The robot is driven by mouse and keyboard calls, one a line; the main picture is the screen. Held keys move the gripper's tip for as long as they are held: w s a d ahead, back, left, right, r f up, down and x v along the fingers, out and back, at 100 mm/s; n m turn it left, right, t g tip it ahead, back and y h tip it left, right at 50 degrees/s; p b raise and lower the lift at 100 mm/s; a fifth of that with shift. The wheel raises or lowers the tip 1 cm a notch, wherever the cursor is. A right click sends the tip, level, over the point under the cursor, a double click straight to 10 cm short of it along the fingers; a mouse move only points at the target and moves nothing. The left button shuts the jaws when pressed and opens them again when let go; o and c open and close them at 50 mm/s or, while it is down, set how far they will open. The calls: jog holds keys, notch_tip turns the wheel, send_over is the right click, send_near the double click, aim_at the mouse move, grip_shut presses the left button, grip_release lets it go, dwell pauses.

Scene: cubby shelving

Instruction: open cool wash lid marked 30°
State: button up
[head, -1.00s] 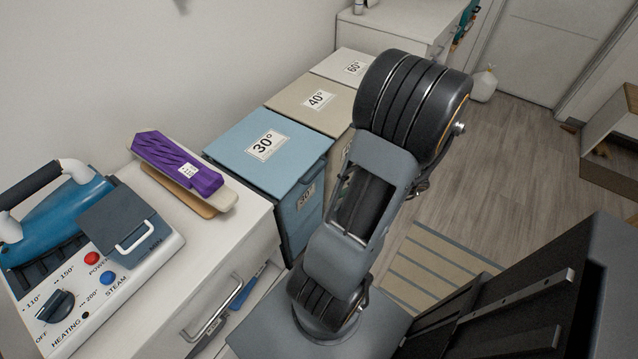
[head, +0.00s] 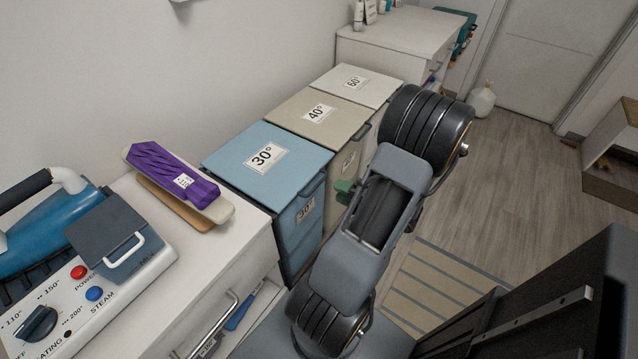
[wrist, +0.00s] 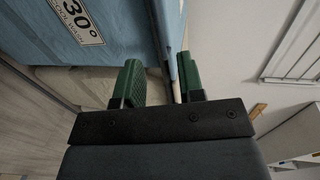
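The pale blue lid (head: 262,172) marked 30° lies flat and shut on the blue bin (head: 300,235) in the head view. A dark handle (head: 313,185) runs along its front edge. My gripper (head: 346,190) is just right of that handle, partly hidden behind my arm; a green finger shows. In the wrist view, my gripper (wrist: 162,82) has its two green fingers apart. The blue bin (wrist: 115,22) with its 30° cool wash label fills the top left there, and its edge runs down towards the gap between the fingers. I cannot tell whether they touch it.
The 40° bin (head: 318,112) and the 60° bin (head: 352,84) stand behind the blue one, lids shut. A white cabinet (head: 240,250) in front carries a purple folded item (head: 172,174) and an iron station (head: 90,270). Open floor (head: 500,170) lies to the right.

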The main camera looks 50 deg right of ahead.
aim_at(319, 182)
jog(key=x, duration=0.8)
jog(key=shift+w, duration=0.15)
jog(key=shift+c, duration=0.4)
grip_shut()
